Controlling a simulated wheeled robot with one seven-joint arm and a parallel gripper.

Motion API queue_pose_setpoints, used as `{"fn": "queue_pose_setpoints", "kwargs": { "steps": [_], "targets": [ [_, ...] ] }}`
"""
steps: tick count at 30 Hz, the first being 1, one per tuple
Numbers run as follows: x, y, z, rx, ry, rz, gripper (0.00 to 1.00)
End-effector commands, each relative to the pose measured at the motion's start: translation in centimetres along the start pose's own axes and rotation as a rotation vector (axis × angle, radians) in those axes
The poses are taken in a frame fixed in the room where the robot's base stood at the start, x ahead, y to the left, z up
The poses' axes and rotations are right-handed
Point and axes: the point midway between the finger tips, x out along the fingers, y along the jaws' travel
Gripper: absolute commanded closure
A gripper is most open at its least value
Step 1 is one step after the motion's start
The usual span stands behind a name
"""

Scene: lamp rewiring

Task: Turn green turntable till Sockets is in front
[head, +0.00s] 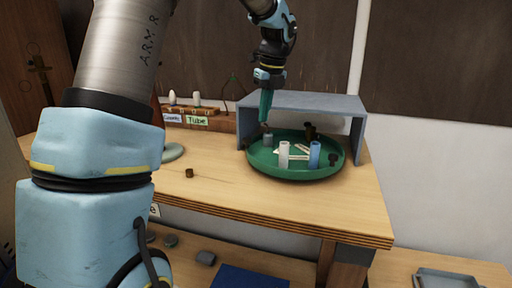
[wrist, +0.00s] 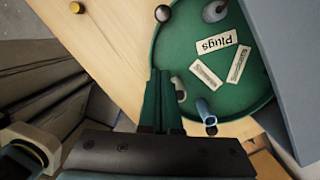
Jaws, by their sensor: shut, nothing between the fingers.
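The green turntable (head: 290,174) is a round rimmed tray on the wooden bench, partly under a grey shelf; it also shows in the wrist view (wrist: 180,52). A white cylinder (head: 284,156), a blue tube (head: 315,155), a grey cylinder (head: 268,140) and dark knobs (head: 333,160) stand on it. My gripper (head: 266,121) is shut and empty, pointing down at the turntable's left rear side. I cannot tell whether its tips touch anything.
The grey shelf (head: 300,101) spans the turntable's back, with side walls left and right. A small brown piece (head: 189,173) lies on the bench. The bench front left of the turntable is mostly clear.

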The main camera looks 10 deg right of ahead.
Motion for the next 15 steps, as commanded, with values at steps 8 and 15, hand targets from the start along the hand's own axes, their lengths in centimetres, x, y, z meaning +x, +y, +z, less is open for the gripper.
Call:
{"fn": "queue_pose_setpoints", "kwargs": {
  "steps": [8,15],
  "targets": [
    [-0.5,1.3,-0.9,0.002,-0.149,-0.052,1.0],
    [2.3,1.2,-0.4,0.002,-0.148,-0.048,1.0]
  ]
}}
